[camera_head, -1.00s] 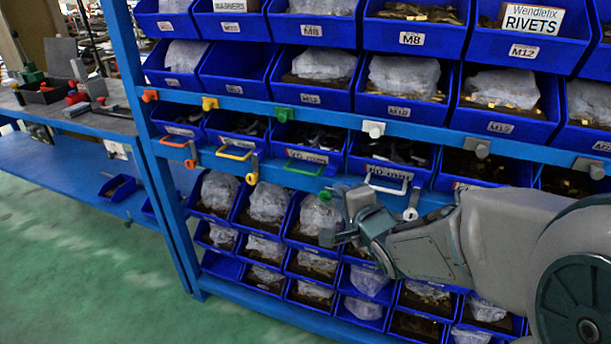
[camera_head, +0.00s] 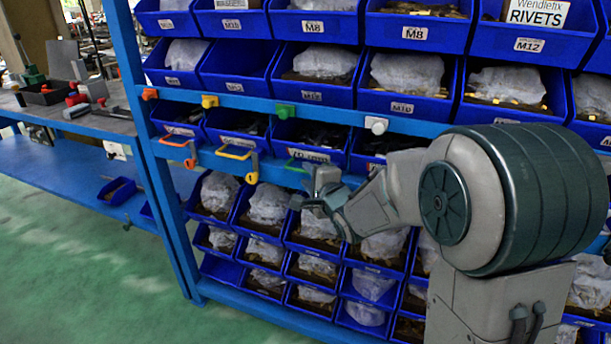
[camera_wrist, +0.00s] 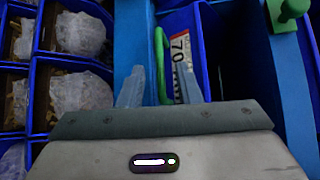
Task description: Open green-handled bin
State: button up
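The green-handled bin (camera_head: 297,137) is a blue bin in the rack's middle row, seated among similar bins. Its green handle (camera_head: 308,155) sits at its front, just above my gripper (camera_head: 309,192). The wrist view is turned sideways; there the green handle (camera_wrist: 161,62) lies between my two fingertips (camera_wrist: 160,82). The fingers are apart, with gaps beside the handle, so my gripper is open. I cannot tell how deep the handle sits between them. A label reading 70 shows on the bin's front behind the right finger.
A green knob (camera_head: 284,111) is on the blue rail above the bin. Orange (camera_head: 174,141) and yellow (camera_head: 236,152) handles are on bins to the left. Filled bins (camera_head: 318,220) stand close below my gripper. The floor (camera_head: 90,270) at left is clear.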

jog(key=shift+x, duration=1.05)
grip_shut()
